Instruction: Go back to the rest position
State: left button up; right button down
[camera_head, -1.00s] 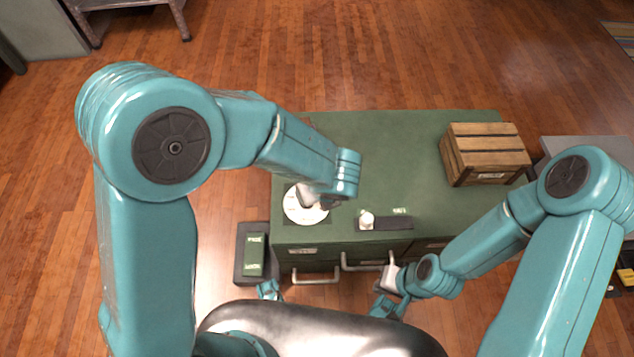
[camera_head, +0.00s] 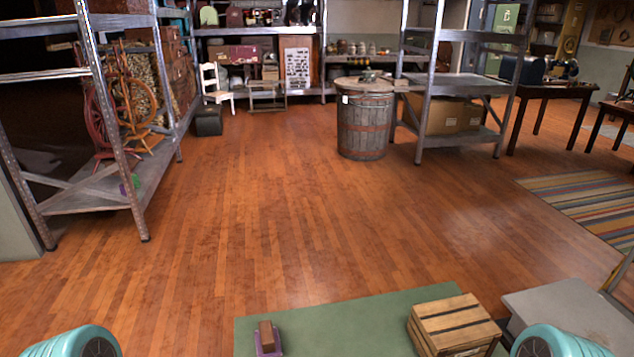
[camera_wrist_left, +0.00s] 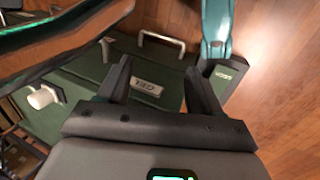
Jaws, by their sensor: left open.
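My left gripper (camera_wrist_left: 158,84) shows in the left wrist view, with its two dark fingers apart and nothing between them. Below it is the green cabinet (camera_wrist_left: 85,68) with a drawer handle (camera_wrist_left: 162,42) and a small label plate. In the head view only the rounded teal tops of my two arms show at the bottom left and bottom right corners. Both grippers are outside the head view. My right gripper is in neither current view.
The green tabletop (camera_head: 350,318) carries a wooden crate (camera_head: 455,325) and a small purple-and-brown object (camera_head: 267,340). A grey surface (camera_head: 565,310) stands at right. Open wooden floor (camera_head: 290,220) lies beyond. Metal shelves (camera_head: 110,185), a barrel (camera_head: 364,125) and a striped rug (camera_head: 590,205) surround it.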

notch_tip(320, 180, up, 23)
jog(key=p, duration=2)
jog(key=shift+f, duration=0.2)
